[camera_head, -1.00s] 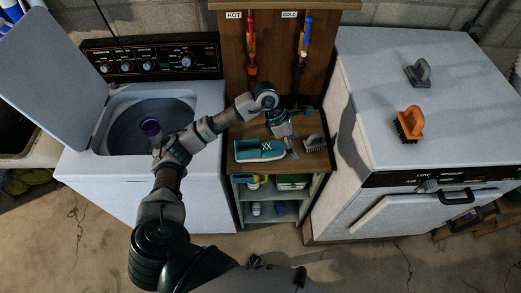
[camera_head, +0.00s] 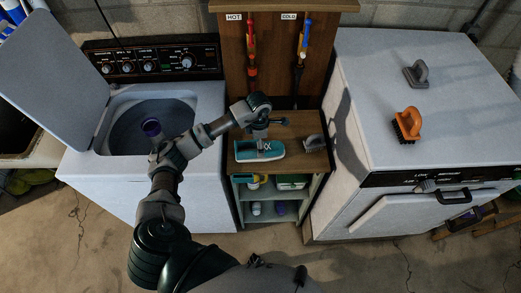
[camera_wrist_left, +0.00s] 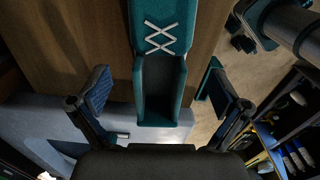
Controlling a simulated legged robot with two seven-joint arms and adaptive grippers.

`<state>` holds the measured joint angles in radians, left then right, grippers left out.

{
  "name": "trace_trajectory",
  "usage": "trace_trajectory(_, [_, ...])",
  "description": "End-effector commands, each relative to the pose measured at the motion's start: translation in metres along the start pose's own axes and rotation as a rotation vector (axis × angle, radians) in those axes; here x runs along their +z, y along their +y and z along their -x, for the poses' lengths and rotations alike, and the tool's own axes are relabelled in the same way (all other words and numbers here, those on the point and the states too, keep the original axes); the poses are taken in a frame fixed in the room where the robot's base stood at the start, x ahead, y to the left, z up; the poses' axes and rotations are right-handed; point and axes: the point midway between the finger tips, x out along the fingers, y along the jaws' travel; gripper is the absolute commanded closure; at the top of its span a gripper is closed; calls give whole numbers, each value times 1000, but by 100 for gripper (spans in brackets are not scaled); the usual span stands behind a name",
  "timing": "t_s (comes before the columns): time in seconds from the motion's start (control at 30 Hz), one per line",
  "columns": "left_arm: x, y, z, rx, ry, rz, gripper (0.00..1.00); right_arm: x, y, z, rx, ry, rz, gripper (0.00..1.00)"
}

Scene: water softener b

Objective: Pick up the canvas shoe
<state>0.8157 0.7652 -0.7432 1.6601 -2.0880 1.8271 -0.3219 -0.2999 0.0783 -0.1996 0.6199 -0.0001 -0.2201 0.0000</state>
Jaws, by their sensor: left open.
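The teal canvas shoe (camera_head: 260,151) with white laces and a pale sole lies on the small wooden cabinet top between the washer and the dryer. In the left wrist view the shoe (camera_wrist_left: 160,75) runs up the middle, its open heel end nearest me. My left gripper (camera_wrist_left: 158,95) is open, with one finger on each side of the shoe and a gap to both. In the head view the left gripper (camera_head: 262,136) is above the shoe, partly hidden by its own wrist. My right gripper does not show.
A grey brush (camera_head: 314,143) stands right of the shoe on the cabinet top (camera_head: 300,163). The dryer (camera_head: 425,110) at right carries an orange-handled brush (camera_head: 408,124) and a grey brush (camera_head: 416,73).

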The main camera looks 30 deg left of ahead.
Motion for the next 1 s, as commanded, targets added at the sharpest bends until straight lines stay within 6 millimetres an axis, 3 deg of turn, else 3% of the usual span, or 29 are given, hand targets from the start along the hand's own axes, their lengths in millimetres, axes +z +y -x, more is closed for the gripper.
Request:
trace_trajectory(0.37, [3,0,-49,-3,0,1,0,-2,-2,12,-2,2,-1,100])
trace_trajectory(0.63, [4,1,-54,0,-1,0,0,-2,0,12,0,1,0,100])
trace_trajectory(0.67, [4,1,-54,0,-1,0,3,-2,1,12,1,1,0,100])
trace_trajectory(0.9, [4,1,-54,0,-1,1,62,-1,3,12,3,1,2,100])
trace_trajectory(1.0, [4,1,-53,0,-1,1,65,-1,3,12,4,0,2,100])
